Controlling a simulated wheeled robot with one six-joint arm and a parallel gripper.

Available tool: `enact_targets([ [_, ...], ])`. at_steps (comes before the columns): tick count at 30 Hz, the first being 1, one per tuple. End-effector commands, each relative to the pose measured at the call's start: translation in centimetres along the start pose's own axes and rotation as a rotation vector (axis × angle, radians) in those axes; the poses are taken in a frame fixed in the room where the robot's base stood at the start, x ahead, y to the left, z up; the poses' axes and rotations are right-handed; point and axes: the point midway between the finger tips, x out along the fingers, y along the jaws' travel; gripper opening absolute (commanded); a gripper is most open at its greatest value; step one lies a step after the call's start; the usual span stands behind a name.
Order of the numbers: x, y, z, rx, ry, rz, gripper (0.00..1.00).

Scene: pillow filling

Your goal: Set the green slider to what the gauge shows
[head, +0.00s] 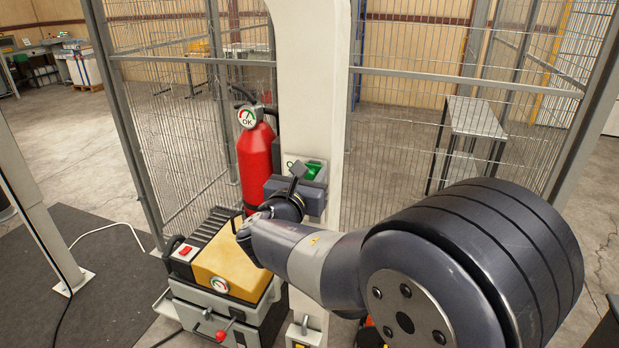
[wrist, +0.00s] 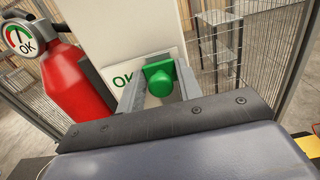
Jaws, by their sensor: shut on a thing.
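The green slider (wrist: 160,82) is a knob on a white panel (wrist: 115,68) fixed to a white column. It also shows in the head view (head: 313,171), just above my gripper. Green "OK" letters mark the panel to its left. My gripper (wrist: 159,84) is shut on the green slider, with one finger on each side of it. A round gauge (head: 247,117) with green and red parts and "OK" sits on top of the red extinguisher. It also shows in the wrist view (wrist: 20,38); I cannot read its needle surely.
The red extinguisher (head: 257,165) stands left of the column (head: 312,75). A yellow-topped machine (head: 222,264) with a second small gauge (head: 219,285) and a red lever stands below left. Wire fencing (head: 425,110) is behind. A small table (head: 474,118) stands beyond it.

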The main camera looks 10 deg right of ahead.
Motion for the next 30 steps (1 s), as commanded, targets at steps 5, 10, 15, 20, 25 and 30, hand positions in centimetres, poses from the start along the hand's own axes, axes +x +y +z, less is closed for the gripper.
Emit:
enact_targets([
  [5,0.0,0.1,0.6,0.004,-0.013,0.001,0.0],
  [10,0.0,0.1,0.5,0.004,-0.012,0.0,0.4],
  [15,0.0,0.1,0.4,0.003,-0.01,0.001,0.4],
  [20,-1.3,0.2,0.2,0.004,-0.008,0.004,0.4],
  [25,-4.3,0.2,0.2,0.004,-0.01,0.007,0.4],
  [30,-7.4,0.2,0.2,0.005,-0.011,0.007,0.4],
])
